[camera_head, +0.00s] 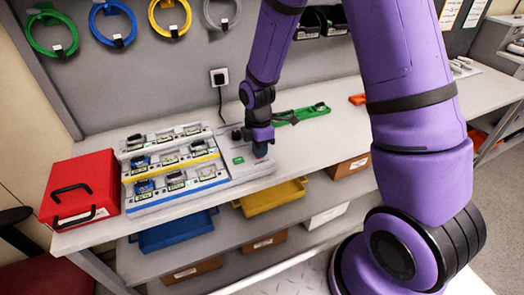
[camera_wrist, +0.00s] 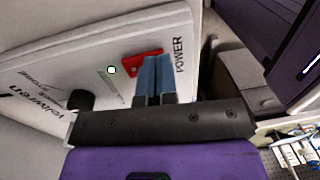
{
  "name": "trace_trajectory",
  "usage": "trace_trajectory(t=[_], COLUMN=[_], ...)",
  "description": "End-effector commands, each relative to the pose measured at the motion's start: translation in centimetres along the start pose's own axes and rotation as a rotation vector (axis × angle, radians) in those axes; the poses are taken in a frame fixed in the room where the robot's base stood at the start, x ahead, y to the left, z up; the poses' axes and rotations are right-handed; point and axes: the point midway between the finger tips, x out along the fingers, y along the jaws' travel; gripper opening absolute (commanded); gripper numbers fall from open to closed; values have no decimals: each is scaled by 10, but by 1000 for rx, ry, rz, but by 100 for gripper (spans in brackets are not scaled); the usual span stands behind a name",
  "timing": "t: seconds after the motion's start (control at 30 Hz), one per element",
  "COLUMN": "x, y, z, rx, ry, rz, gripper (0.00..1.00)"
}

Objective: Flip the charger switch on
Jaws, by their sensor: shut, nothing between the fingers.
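The charger (camera_head: 257,170) is a pale box on the workbench, joined to the right end of the rack. In the wrist view its light panel (camera_wrist: 60,62) has a red switch (camera_wrist: 138,61) beside the word POWER. My gripper (camera_head: 260,150) is over the charger's right part in the head view. In the wrist view my gripper (camera_wrist: 153,68) has its two blue fingers together and empty, their tips at the red switch and partly covering it. I cannot tell whether they touch it. The switch is hidden in the head view.
The rack (camera_head: 168,204) holds several devices left of the charger. A red case (camera_head: 78,188) stands at the bench's left end. A green tool (camera_head: 303,114) lies behind my gripper. A black knob (camera_wrist: 80,99) is on the charger panel.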

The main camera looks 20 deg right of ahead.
Motion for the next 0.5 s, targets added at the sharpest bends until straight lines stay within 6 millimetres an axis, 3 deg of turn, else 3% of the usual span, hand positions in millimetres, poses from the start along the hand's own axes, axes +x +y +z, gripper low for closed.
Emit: trace_trajectory(t=[0.5], x=[-3], y=[7], z=[0], rx=[1], ry=[0], rz=[0], gripper=[0])
